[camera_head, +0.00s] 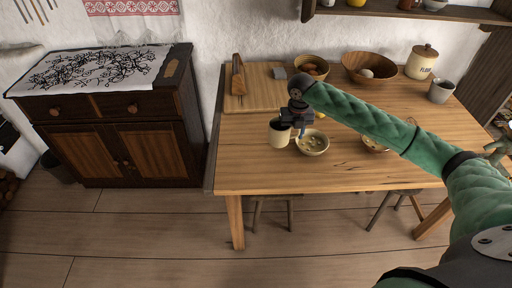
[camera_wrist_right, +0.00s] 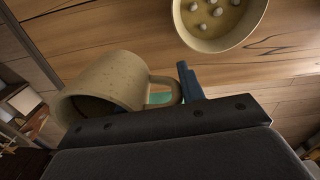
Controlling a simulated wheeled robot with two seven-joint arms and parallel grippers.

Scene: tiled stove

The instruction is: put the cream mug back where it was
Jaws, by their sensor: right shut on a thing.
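The cream mug (camera_head: 279,135) is at the left part of the wooden table, just left of a bowl of soup (camera_head: 312,143). It looks upright in the head view. My right gripper (camera_head: 296,119) is to its right and shut on it, at the handle side. In the right wrist view the mug (camera_wrist_right: 112,82) shows large, with its handle at a dark blue finger (camera_wrist_right: 188,84). I cannot tell whether the mug's base touches the table. My left gripper is not in view.
Another bowl (camera_head: 374,145) sits partly behind my right arm. A cutting board (camera_head: 259,90), a bowl of eggs (camera_head: 312,68), a wooden bowl (camera_head: 369,67), a flour jar (camera_head: 422,62) and a grey mug (camera_head: 440,91) line the back. The table's front left is bare.

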